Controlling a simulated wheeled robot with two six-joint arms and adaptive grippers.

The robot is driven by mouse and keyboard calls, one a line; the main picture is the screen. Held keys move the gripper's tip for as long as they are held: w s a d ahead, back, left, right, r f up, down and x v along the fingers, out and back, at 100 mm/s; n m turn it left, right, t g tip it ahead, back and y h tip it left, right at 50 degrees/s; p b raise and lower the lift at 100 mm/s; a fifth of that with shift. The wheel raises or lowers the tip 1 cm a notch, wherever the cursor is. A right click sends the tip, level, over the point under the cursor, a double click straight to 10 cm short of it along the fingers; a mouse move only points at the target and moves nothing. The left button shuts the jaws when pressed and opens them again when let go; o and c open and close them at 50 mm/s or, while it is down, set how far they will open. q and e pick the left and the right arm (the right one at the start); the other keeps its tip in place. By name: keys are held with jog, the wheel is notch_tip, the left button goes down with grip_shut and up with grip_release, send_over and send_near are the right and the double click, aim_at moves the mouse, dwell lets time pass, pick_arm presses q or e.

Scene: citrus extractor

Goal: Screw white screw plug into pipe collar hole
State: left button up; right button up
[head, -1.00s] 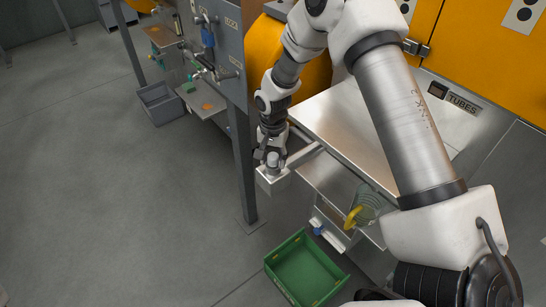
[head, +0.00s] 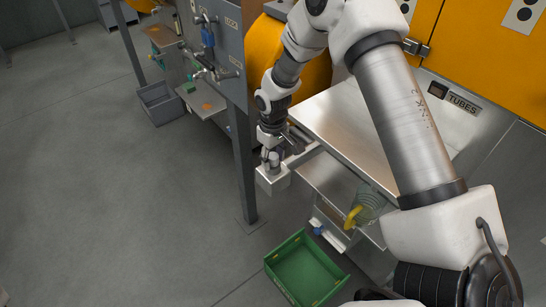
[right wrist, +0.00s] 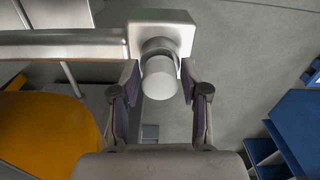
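The white screw plug (right wrist: 160,78) stands at the round mouth of the metal pipe collar (right wrist: 161,30) in the right wrist view, its end sticking out. How deep it sits in the hole is hidden. The collar is a square block at the end of a metal pipe (right wrist: 62,43); the block also shows in the head view (head: 272,181). My right gripper (right wrist: 161,80) is open, with one finger on each side of the plug and a small gap to each. In the head view my right gripper (head: 271,157) is just above the block. My left gripper is not in view.
A green crate (head: 304,268) lies on the floor below. A steel tray (head: 345,125) and a clear jug with a yellow handle (head: 365,207) are right of the collar. A grey metal post (head: 243,165) stands close on the left.

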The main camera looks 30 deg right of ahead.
jog(key=c, duration=0.4)
jog(key=m, duration=0.5)
jog(key=shift+m, duration=0.4)
jog(key=m, duration=0.6)
jog(key=o, duration=0.7)
jog(key=shift+c, duration=0.2)
